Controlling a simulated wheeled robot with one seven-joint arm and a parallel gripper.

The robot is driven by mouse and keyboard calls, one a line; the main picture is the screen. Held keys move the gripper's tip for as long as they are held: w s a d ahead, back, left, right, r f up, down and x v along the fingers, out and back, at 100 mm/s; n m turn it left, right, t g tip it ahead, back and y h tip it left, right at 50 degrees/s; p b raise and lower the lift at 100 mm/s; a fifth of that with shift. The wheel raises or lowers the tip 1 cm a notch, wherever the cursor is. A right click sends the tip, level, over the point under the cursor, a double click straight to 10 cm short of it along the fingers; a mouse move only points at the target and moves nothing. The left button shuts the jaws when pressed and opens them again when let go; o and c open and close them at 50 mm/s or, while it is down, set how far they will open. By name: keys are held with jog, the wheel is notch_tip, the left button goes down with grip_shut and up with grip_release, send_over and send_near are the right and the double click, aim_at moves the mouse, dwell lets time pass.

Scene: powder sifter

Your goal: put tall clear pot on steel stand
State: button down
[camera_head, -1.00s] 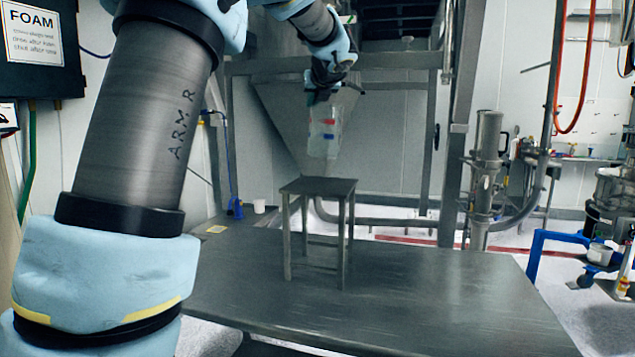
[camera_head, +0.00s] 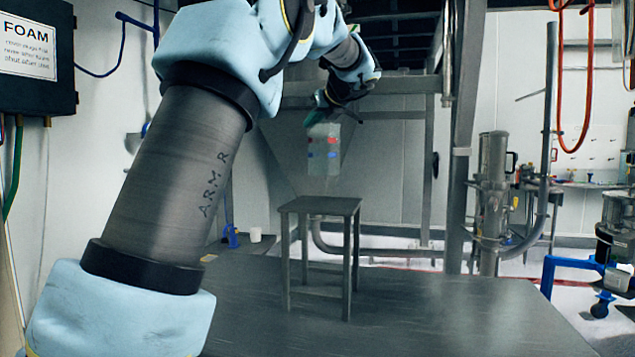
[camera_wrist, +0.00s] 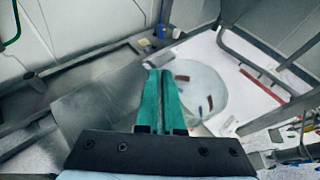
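The tall clear pot (camera_head: 323,160), with red and blue marks on its wall, hangs upright from my gripper (camera_head: 318,117) in the head view. Its round clear body also shows in the wrist view (camera_wrist: 208,78). My gripper's green fingers (camera_wrist: 163,92) are close together on the pot's near wall. The steel stand (camera_head: 320,205), a small square-topped table with thin legs, stands on the large steel table. Its top looks empty. The pot's bottom appears above the stand's top in the picture with a gap; how far behind it the pot is, I cannot tell.
The large steel table (camera_head: 430,315) is mostly clear around the stand. A white cup (camera_head: 255,234) and a blue item (camera_head: 231,237) are at its back left. A metal frame (camera_head: 466,130) and hopper are behind. A steel cylinder (camera_head: 492,190) stands at right.

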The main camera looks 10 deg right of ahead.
aim_at(312, 148)
notch_tip(312, 148, down, 8)
jog(key=shift+r, duration=0.25)
jog(key=shift+f, duration=0.1)
jog(key=c, duration=1)
grip_release()
jog(key=shift+c, duration=0.2)
jog(key=shift+r, duration=0.2)
jog(key=b+v, duration=0.2)
jog(key=v, duration=1)
jog(key=shift+f, duration=0.2)
jog(key=shift+s, duration=0.1)
